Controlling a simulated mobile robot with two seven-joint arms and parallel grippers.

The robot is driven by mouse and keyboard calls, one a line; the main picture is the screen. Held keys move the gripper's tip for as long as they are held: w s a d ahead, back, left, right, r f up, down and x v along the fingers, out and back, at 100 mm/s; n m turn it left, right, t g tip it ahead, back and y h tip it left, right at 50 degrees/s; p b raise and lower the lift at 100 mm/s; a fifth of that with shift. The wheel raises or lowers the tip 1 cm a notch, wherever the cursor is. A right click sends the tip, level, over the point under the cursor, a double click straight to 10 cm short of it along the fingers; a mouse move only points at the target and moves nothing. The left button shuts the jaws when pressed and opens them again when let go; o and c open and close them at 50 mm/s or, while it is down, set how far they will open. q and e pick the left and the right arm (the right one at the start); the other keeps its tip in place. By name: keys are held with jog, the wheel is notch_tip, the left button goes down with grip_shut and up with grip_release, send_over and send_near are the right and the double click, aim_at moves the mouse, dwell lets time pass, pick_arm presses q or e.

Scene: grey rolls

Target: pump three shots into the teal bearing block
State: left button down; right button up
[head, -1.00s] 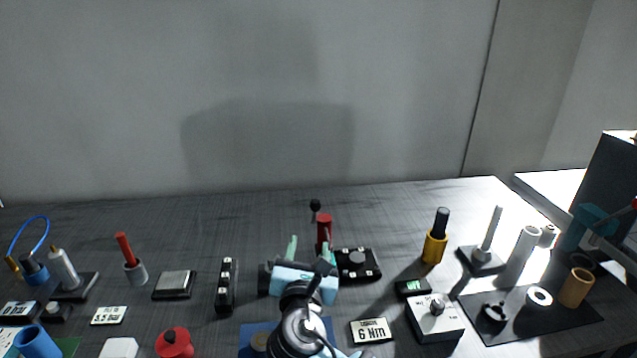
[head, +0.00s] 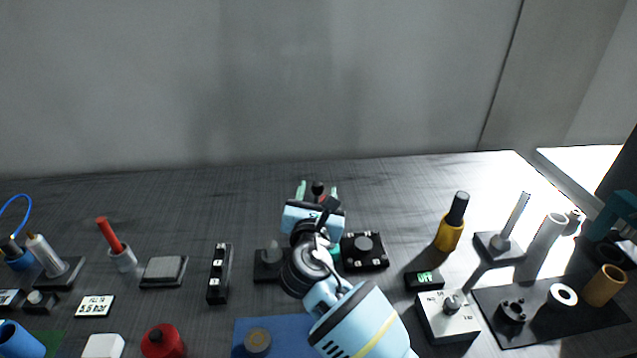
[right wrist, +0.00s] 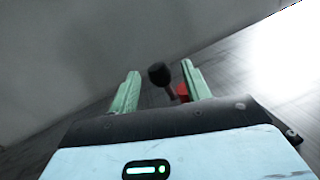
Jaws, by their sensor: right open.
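My right gripper (head: 318,190) is open, its pale green fingers pointing away from me over the back of the table. A red device with a black ball knob (head: 318,188) stands beyond it, mostly hidden by the gripper. In the right wrist view, the knob (right wrist: 159,74) appears between the fingertips (right wrist: 160,80), with part of the red body (right wrist: 183,92) beside the right finger. I cannot tell whether they touch. A teal part (head: 617,212) shows at the right edge, cut off; I cannot tell whether it is the bearing block. My left gripper is not in view.
Right of the gripper are a black knob box (head: 364,252), a yellow bottle (head: 449,234) and a white dial box (head: 446,316). A dark mat (head: 560,322) holds rings and cylinders. Left are a black switch strip (head: 219,274) and a grey-topped pad (head: 163,271).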

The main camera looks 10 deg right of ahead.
jog(key=shift+w+d, duration=0.2)
jog(key=shift+w, duration=0.8)
jog(key=shift+w+d, duration=0.15)
jog(key=shift+w, duration=0.8)
grip_shut()
